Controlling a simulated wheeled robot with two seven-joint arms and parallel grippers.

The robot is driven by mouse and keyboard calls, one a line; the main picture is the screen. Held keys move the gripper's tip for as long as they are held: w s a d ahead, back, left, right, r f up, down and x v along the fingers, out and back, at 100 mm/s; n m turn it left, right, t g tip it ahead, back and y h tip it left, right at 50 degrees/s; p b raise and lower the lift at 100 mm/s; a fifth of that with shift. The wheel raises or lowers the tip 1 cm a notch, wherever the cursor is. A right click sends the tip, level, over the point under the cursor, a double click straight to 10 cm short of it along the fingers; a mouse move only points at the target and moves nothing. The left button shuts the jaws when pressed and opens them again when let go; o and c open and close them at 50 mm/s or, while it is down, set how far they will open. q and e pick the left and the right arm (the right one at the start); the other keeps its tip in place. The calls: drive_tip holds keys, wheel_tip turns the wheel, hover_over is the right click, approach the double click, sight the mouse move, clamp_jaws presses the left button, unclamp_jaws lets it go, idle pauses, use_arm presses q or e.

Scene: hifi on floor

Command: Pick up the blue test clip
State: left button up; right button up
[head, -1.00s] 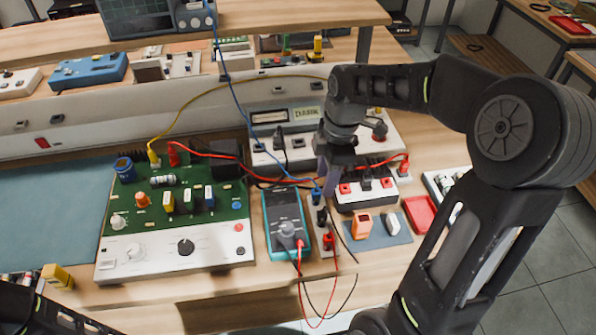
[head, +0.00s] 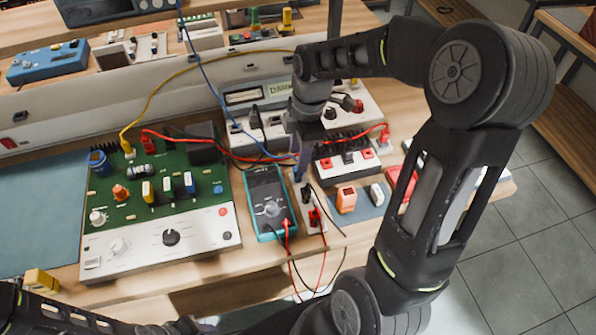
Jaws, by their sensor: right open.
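A blue lead (head: 213,82) runs down from the top edge and ends at my right gripper. The blue test clip at its end is mostly covered by the gripper, just above a small socket strip (head: 312,212) right of the teal multimeter (head: 268,205). My right gripper (head: 300,172) points down with its fingers at the clip. It is open; whether the clip is between the fingers or beside them I cannot tell. My left arm shows at the lower left, with its gripper out of view.
A green circuit board trainer (head: 160,200) stands left of the multimeter. An orange block (head: 346,200) lies on a blue-grey mat.

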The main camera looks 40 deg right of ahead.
drive_tip(key=shift+s+a+f+p, duration=0.15)
drive_tip(key=shift+f+p, duration=0.15)
drive_tip(key=shift+f, duration=1)
drive_tip(key=shift+w+a+f+p, duration=0.1)
drive_tip(key=shift+f+p, duration=0.15)
drive_tip(key=shift+f, duration=1.05)
clamp_jaws()
